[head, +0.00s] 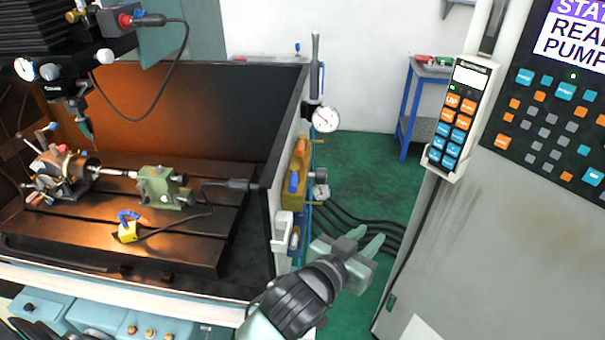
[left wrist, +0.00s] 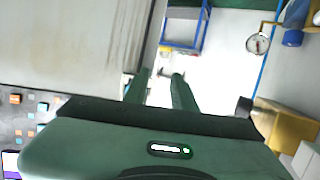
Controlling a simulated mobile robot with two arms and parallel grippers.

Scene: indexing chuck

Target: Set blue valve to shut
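A yellow valve block (head: 301,165) is on the outer side of the machine's enclosure wall in the head view. A small blue handle (head: 293,183), which looks like the blue valve, stands upright on its near side; an orange-red handle (head: 299,148) is farther back. My left gripper (head: 362,240) is right of and nearer than the block, apart from it. Its fingers are parted and empty, also in the left wrist view (left wrist: 160,82). There the yellow block (left wrist: 287,127) is at the right edge, beside the fingers.
Gauges (head: 325,118) and (head: 321,192) are fixed beside the block. A grey box (head: 282,231) is mounted on the wall in front of it. Black hoses (head: 365,222) run over the green floor. A control cabinet (head: 440,235) with a pendant (head: 460,118) stands at right.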

